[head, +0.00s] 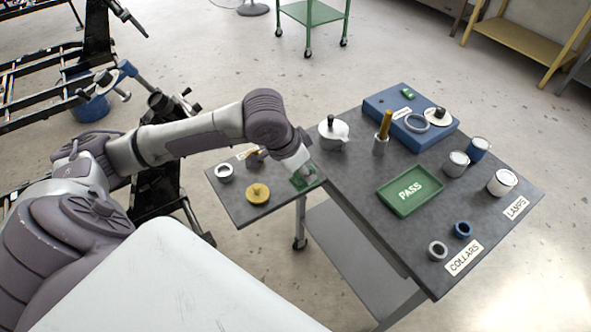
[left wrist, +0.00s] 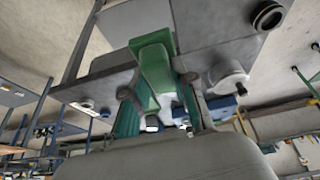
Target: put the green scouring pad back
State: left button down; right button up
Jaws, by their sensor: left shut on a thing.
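My left gripper (head: 306,174) is low over the right edge of the small grey side table (head: 235,208). It is shut on a flat green piece, which I take to be the green scouring pad (head: 297,182). The gripper partly hides the pad in the head view. In the left wrist view the green pad (left wrist: 157,72) shows between the fingers (left wrist: 158,115), reaching out past them. I cannot tell whether it touches the surface below. My right gripper is in neither view.
The side table also holds a white ring (head: 223,172) and a yellow knobbed disc (head: 257,193). The larger table (head: 360,223) on the right bears a white lidded pot (head: 333,131), a green PASS tray (head: 391,205), a blue tray (head: 379,106), cans (head: 502,182) and collars (head: 437,251).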

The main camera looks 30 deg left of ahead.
pick_arm(q)
jog(key=w+a+f, duration=0.2)
jog(key=w+a, duration=0.1)
jog(key=w+a+f, duration=0.3)
jog(key=shift+w+a+f+p, duration=0.3)
jog(key=shift+a+f, duration=0.15)
jog(key=shift+f, duration=1.95)
jog(key=c, duration=0.9)
grip_release()
jog(key=shift+c, duration=0.2)
jog(key=v, duration=1.2)
